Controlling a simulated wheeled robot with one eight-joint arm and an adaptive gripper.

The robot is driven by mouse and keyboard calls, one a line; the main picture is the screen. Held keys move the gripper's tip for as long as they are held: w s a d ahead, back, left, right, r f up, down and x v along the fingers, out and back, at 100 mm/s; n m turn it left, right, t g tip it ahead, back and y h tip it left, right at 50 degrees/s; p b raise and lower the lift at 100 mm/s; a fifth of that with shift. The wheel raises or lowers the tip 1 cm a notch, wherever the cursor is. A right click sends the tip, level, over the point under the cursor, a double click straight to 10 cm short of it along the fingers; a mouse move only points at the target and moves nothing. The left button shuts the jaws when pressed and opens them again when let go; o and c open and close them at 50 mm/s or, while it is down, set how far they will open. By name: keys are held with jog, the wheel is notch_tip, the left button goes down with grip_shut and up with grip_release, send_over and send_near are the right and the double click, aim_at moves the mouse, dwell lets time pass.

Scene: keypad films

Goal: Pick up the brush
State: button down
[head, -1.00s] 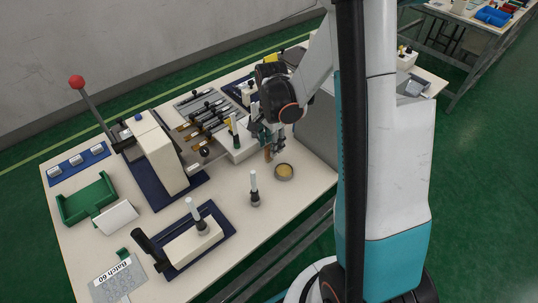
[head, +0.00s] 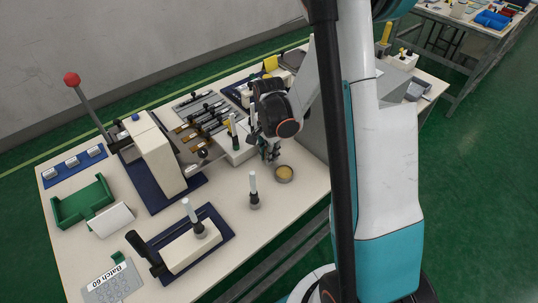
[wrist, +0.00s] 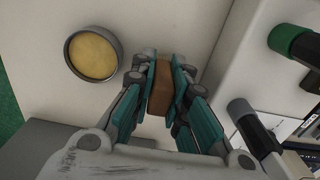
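The brush shows in the wrist view as a brown wooden block (wrist: 160,95) between my fingers. In the head view, my gripper (head: 269,154) is low over the table's right part, just left of a round dish (head: 284,173) with yellow contents. The brush is mostly hidden by my gripper there. The dish also shows at upper left in the wrist view (wrist: 93,54), apart from the fingers.
A white block with a green-collared bottle (head: 233,129) stands just left of my gripper. A white-topped bottle (head: 254,190) stands in front. A lever press (head: 155,155), a green tray (head: 83,202) and a blue mat (head: 225,232) lie further left. The table's front right is clear.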

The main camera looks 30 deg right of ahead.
jog(key=shift+r, duration=0.15)
notch_tip(320, 180, up, 20)
jog(key=p, duration=0.6)
jog(key=shift+f, duration=0.25)
dwell(1.5)
